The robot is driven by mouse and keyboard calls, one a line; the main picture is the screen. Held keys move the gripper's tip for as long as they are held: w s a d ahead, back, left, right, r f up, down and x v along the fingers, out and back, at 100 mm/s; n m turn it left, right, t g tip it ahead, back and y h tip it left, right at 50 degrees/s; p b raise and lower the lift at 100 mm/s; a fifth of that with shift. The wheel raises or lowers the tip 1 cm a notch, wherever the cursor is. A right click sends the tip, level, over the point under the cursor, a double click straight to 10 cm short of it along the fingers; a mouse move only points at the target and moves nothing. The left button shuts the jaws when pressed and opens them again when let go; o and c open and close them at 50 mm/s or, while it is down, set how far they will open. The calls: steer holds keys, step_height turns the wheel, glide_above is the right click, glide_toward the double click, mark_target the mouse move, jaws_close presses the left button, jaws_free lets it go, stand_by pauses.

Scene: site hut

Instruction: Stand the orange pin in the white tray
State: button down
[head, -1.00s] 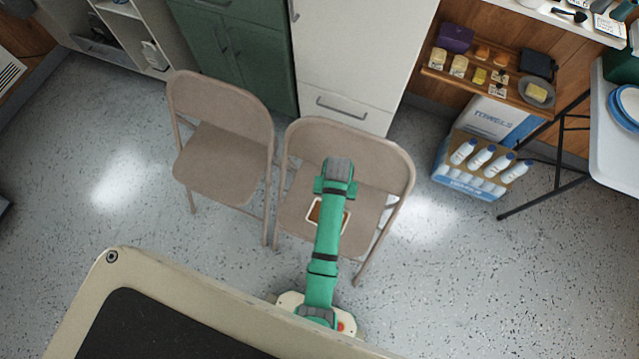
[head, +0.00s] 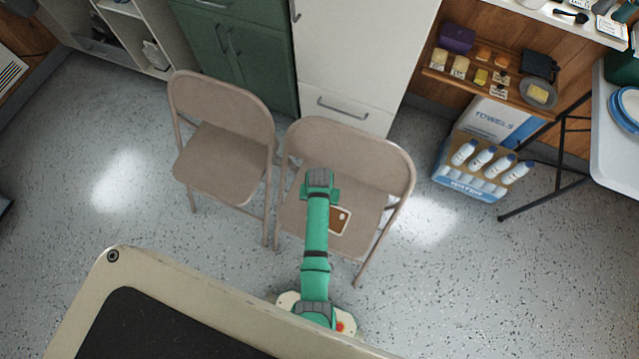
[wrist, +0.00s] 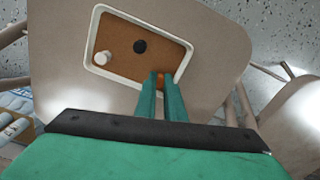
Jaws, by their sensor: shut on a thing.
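The white tray (head: 338,233) lies on the seat of the right folding chair, partly covered by my arm in the head view. It has a white rim and a brown floor, and in the wrist view (wrist: 111,70) it lies just beyond my fingers. My gripper (wrist: 161,78) is shut on the orange pin (wrist: 160,78), of which only a small bit shows between the fingertips. The fingertips overlap the tray's near edge in the picture; I cannot tell their height above it or how the pin is tilted. The head view hides the fingers under my arm.
A white peg (wrist: 102,58) and a dark round spot or piece (wrist: 139,46) are in the tray. The right chair's backrest (head: 350,145) rises behind the seat. A second folding chair (head: 222,160) stands at left. Bottles in a box (head: 480,165) stand on the floor at right.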

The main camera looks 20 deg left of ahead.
steer(key=c, duration=2.1)
jaws_free()
step_height(320, 180, up, 12)
steer(key=s+d+m+t+y, duration=0.1)
steer(key=s+d+t, duration=0.6)
steer(key=s, duration=0.3)
steer(key=s+d+r+t, duration=0.2)
steer(key=s+r, duration=0.1)
steer(key=r, duration=0.5)
steer(key=s+d+r+m+t, duration=0.1)
steer(key=s+d+r+t, duration=0.1)
steer(key=r, duration=0.7)
steer(key=s+d+r+t+h, duration=0.1)
steer(key=s+r+t, duration=0.3)
steer(key=r, duration=0.5)
steer(key=shift+s+d+r, duration=0.1)
steer(key=shift+s+d, duration=0.25)
steer(key=shift+s, duration=0.3)
steer(key=shift+s+d+r, duration=0.1)
steer(key=shift+s+d, duration=0.25)
steer(key=shift+s, duration=0.25)
